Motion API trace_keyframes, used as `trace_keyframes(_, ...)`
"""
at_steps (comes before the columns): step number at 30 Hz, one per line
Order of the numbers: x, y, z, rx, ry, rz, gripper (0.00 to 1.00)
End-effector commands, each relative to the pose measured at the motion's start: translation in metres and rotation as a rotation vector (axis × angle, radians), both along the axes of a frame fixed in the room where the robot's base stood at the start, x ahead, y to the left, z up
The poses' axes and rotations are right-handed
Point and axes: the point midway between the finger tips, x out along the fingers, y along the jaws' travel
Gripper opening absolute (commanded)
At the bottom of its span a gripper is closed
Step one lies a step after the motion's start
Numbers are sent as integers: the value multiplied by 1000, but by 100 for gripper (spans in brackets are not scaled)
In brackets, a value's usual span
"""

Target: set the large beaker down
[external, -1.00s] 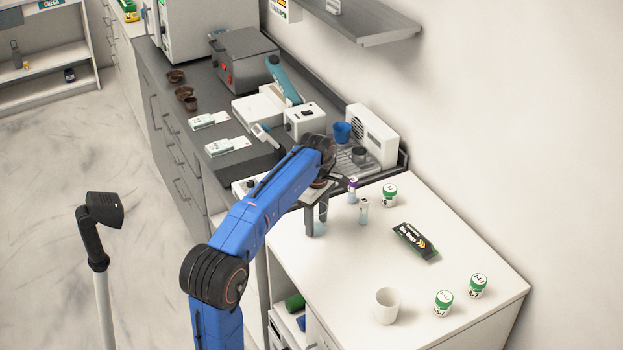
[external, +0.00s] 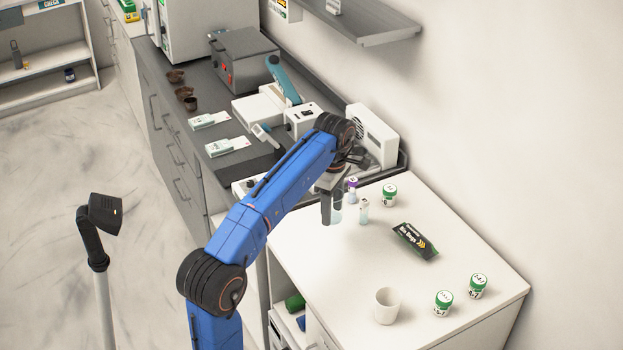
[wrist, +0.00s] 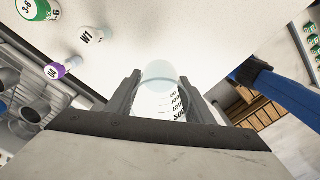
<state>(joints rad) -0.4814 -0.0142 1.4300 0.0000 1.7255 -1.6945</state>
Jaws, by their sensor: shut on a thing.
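My gripper (external: 331,208) is over the left part of the white table, near its far edge. It is shut on the large beaker (wrist: 160,92), a clear vessel with dark volume marks. In the wrist view the beaker sits between the two fingers (wrist: 158,98). In the external view only a pale sliver of the beaker (external: 337,215) shows beside the fingers. I cannot tell whether its base touches the table top (external: 330,262).
Close right of my gripper stand a purple-capped vial (external: 351,189) and a white-capped vial (external: 363,211). Green-lidded jars (external: 389,195), a black bag packet (external: 415,241) and a white cup (external: 386,306) are further off. The table's front left is clear.

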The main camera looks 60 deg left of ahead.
Motion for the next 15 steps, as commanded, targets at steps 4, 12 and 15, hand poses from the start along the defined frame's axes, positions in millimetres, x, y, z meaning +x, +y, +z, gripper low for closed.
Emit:
trace_keyframes(4, -1, -47, 1, 1, -1, 64, 26)
trace_keyframes(12, -7, -98, 0, 0, 0, 158, 26)
trace_keyframes(15, -8, -105, -1, 0, 0, 174, 26)
